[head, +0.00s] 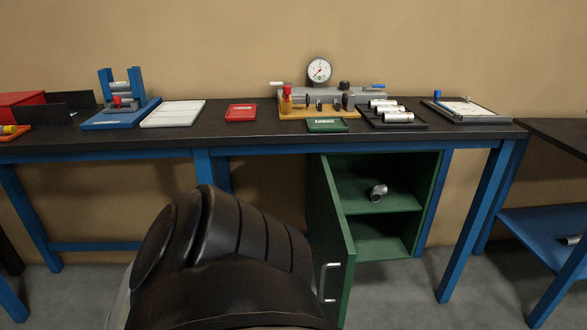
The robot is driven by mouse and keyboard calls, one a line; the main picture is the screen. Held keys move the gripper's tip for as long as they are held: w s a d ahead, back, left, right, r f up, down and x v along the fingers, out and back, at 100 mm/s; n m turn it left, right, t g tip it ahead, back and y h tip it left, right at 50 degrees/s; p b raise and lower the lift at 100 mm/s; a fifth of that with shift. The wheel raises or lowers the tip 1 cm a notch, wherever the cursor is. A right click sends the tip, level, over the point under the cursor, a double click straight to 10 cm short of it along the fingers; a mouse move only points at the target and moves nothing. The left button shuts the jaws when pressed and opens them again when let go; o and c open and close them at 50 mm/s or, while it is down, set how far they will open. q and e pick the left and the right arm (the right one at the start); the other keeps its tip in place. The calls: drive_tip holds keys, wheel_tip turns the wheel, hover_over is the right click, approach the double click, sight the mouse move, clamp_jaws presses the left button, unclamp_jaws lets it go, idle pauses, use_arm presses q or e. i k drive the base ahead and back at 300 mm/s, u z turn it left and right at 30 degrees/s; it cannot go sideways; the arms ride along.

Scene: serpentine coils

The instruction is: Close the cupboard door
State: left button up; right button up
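The green cupboard (433,200) stands under the right part of the workbench. Its door (330,230) is hinged on the left and stands wide open, swung out toward me. A silver bar handle (325,283) is on the door's outer face, low near its free edge. Inside, a grey metal fitting (378,193) lies on the middle shelf. A large black link of my own arm fills the lower middle of the view, left of the door. It hides part of the floor and may hide part of the door's left side. Neither gripper shows.
The dark-topped workbench (240,139) has blue legs and carries a pressure gauge rig (320,71), trays and a clipboard. A second table with a blue lower shelf (550,235) stands at the right. Grey floor is clear in front of the cupboard.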

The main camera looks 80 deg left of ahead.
sight(335, 252)
drive_tip(key=u, duration=2.3)
drive_tip(key=i, duration=0.5)
drive_tip(key=z, duration=0.05)
drive_tip(key=k, duration=0.45)
drive_tip(key=z, duration=0.15)
